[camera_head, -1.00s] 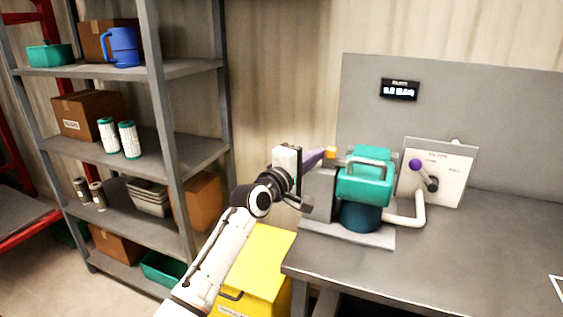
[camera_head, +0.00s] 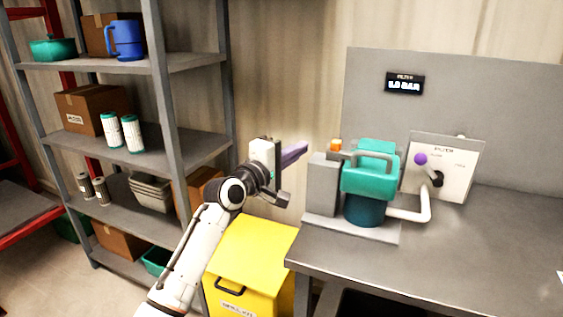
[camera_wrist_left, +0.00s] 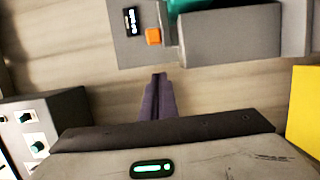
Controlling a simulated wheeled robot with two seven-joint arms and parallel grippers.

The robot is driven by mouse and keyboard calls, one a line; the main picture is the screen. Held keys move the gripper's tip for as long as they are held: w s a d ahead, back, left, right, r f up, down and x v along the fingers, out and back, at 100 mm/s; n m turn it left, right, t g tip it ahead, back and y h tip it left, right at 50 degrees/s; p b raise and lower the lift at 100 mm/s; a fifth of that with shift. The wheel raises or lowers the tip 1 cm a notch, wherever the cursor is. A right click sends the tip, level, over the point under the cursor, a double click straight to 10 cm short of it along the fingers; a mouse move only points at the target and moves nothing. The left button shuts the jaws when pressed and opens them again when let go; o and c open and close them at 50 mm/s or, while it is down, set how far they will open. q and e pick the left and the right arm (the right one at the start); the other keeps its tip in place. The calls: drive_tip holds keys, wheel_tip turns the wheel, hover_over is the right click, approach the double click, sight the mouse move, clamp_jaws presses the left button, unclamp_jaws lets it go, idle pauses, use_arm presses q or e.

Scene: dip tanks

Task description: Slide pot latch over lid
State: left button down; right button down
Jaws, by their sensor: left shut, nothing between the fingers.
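The filter pot (camera_head: 364,208) is dark teal and stands on a grey base plate on the bench. Its teal lid (camera_head: 370,182) with a loop handle sits on top. An orange latch knob (camera_head: 336,145) is at the lid's left, by a grey block (camera_head: 322,188). It also shows in the wrist view (camera_wrist_left: 153,37), beside the grey block. My left gripper (camera_head: 306,147) has purple fingers, shut and empty, left of the orange knob and apart from it. In the wrist view its fingertips (camera_wrist_left: 158,76) point toward the knob with a gap. My right gripper is not in view.
A white pipe (camera_head: 424,206) runs from the pot to a panel (camera_head: 450,165) with a purple-knobbed lever. A yellow bin (camera_head: 250,268) stands below my left arm. A loaded shelf (camera_head: 190,62) is at left. The bench's (camera_head: 500,245) right side is clear.

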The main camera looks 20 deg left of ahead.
use_arm(q)
drive_tip(key=v, duration=0.7)
drive_tip(key=s+f+m+g+y, duration=0.15)
drive_tip(key=s+f, duration=0.25)
drive_tip(key=f, duration=0.5)
drive_tip(key=s+f+m+g+y, duration=0.1)
drive_tip(key=s+f+m, duration=0.3)
drive_tip(key=f, duration=0.5)
drive_tip(key=s+f+m+g+y, duration=0.1)
drive_tip(key=s+f, duration=0.4)
drive_tip(key=f, duration=0.4)
drive_tip(key=s+f+m+g, duration=0.1)
drive_tip(key=s+f+m, duration=0.2)
drive_tip(key=s+f, duration=0.2)
drive_tip(key=s+f+m+g, duration=0.2)
drive_tip(key=s+f, duration=0.4)
drive_tip(key=s, duration=0.6)
drive_tip(key=s+f+m+g, duration=0.1)
drive_tip(key=s+f+m, duration=0.3)
drive_tip(key=s, duration=0.5)
wheel_tip(320, 180, down, 2)
drive_tip(key=shift+s+g+y, duration=0.15)
drive_tip(key=shift+g+y, duration=0.2)
drive_tip(key=shift+y, duration=0.1)
